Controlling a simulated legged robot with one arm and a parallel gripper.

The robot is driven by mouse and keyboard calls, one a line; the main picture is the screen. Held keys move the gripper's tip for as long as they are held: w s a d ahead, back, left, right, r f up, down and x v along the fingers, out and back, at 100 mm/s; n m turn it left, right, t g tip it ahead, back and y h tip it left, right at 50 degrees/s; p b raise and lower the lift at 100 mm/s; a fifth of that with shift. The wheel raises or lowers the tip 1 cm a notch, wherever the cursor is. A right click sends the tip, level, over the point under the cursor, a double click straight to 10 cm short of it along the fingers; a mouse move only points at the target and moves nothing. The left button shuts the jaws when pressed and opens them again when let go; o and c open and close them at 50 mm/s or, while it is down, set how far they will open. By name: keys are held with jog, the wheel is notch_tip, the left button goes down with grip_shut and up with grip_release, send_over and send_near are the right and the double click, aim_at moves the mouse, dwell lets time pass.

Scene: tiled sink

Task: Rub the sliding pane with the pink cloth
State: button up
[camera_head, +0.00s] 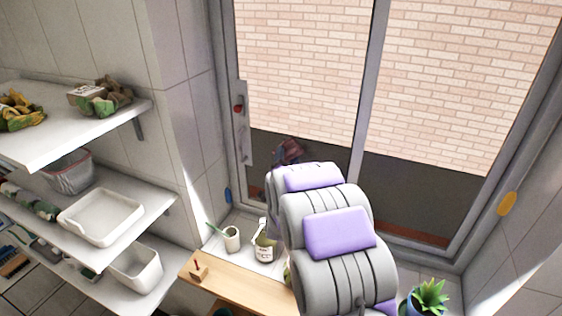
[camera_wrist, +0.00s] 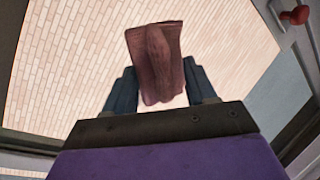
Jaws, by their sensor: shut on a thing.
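The pink cloth (camera_wrist: 156,50) looks dark reddish and hangs upright and folded between the fingers of my gripper (camera_wrist: 163,88) in the wrist view. My gripper is shut on it. In the head view, a small part of the cloth (camera_head: 289,150) shows past my arm, in front of the lower left part of the window. The sliding pane (camera_head: 305,75) is the left glass pane in a grey frame, with a brick wall behind it. The pane also fills the wrist view's background (camera_wrist: 75,60). I cannot tell whether the cloth touches the glass. My arm hides most of my gripper in the head view.
A red knob (camera_head: 238,108) sits on the handle plate at the pane's left edge. Below stand a white cup (camera_head: 231,239), a jar (camera_head: 264,252) and a wooden board (camera_head: 235,283). A potted plant (camera_head: 428,298) is at lower right. Loaded shelves (camera_head: 75,135) line the left wall.

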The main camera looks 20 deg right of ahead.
jog(key=shift+s+d+f+b, duration=0.1)
jog(key=shift+s+d+b, duration=0.2)
jog(key=shift+s+d, duration=0.4)
jog(key=shift+s, duration=0.05)
jog(key=c, duration=0.4)
jog(key=shift+s+d+b, duration=2.35)
jog(key=shift+s+d, duration=0.15)
jog(key=shift+a+b, duration=0.1)
jog(key=shift+b, duration=0.2)
jog(key=shift+w+a, duration=0.1)
